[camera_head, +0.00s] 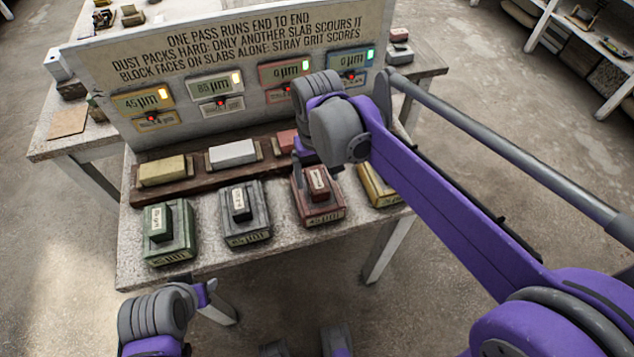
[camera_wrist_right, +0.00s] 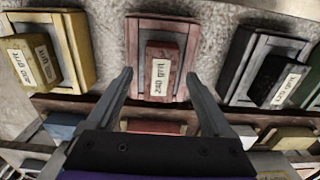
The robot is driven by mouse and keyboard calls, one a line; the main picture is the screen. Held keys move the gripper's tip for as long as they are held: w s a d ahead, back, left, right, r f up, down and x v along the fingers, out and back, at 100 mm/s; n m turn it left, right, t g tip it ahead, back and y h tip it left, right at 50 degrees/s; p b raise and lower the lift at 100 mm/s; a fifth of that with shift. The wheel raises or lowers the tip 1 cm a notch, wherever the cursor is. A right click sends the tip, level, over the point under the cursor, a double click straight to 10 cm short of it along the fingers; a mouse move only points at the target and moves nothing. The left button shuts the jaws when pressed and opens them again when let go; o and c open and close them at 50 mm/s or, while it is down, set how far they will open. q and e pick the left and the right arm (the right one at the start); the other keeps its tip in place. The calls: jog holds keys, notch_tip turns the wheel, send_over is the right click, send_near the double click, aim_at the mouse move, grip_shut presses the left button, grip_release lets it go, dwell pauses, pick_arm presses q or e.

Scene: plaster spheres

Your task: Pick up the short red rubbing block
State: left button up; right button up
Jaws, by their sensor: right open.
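The short red rubbing block (camera_head: 319,184) with a white label sits on a red slab (camera_head: 333,214) in the front row of the bench. In the right wrist view the block (camera_wrist_right: 161,68) lies between the fingertip lines of my right gripper (camera_wrist_right: 158,76). That gripper is open and empty, with its fingers reaching toward the block from the rack side; I see no contact. In the head view my right gripper (camera_head: 318,165) is partly hidden by its own wrist. My left gripper (camera_head: 207,290) is low at the front left, off the bench, its jaws unclear.
Green (camera_head: 170,236), black (camera_head: 245,216) and yellow (camera_head: 378,188) slabs stand in the same row. Behind them a wooden rack (camera_head: 195,186) holds yellow, white and red blocks. A sign panel (camera_head: 230,50) with lit displays rises at the back.

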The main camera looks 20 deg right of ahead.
notch_tip(320, 180, down, 2)
jog(key=shift+f, duration=0.1)
grip_shut()
dwell(0.5)
